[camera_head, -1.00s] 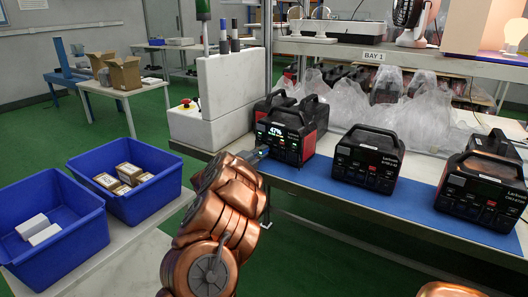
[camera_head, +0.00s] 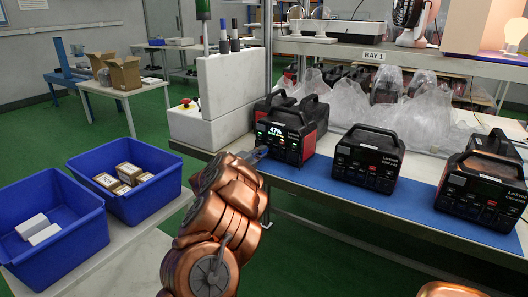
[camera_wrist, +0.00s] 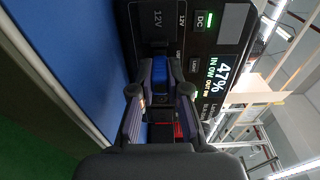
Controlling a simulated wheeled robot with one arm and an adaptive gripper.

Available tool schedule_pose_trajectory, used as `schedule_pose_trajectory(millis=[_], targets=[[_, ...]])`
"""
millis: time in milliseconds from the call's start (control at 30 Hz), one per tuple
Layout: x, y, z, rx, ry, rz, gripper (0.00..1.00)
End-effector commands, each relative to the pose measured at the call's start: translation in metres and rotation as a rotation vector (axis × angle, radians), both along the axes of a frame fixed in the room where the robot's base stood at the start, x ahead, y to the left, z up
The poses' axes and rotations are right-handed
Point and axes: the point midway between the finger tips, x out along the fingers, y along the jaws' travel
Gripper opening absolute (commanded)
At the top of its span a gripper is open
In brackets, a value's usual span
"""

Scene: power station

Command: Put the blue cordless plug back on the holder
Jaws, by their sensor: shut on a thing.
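My gripper (camera_head: 258,153) is at the front of the leftmost power station (camera_head: 287,133), which has a lit 47% screen. In the wrist view, my gripper (camera_wrist: 160,92) is shut on a small blue plug (camera_wrist: 161,68), held between the two fingers close to the station's socket panel (camera_wrist: 185,35). Whether the plug is still seated in a socket cannot be told. In the head view the plug is hidden by the gripper.
Two more power stations (camera_head: 367,159) (camera_head: 485,185) stand to the right on the blue mat (camera_head: 330,181). The white cabinet (camera_head: 223,88) rises behind my gripper, beside a metal post (camera_head: 267,60). Blue bins (camera_head: 125,190) with boxes are at the left.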

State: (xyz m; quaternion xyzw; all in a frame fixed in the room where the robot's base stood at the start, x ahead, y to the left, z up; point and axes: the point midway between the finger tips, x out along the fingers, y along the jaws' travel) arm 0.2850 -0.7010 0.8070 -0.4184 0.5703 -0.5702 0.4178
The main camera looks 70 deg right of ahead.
Motion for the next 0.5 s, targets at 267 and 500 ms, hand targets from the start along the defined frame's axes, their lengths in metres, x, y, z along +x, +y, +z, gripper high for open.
schedule_pose_trajectory(millis=[267, 500], targets=[[0.004, 0.009, -0.001, 0.002, 0.000, 0.003, 0.00], [0.006, 0.016, -0.001, 0.002, -0.001, 0.002, 0.00]])
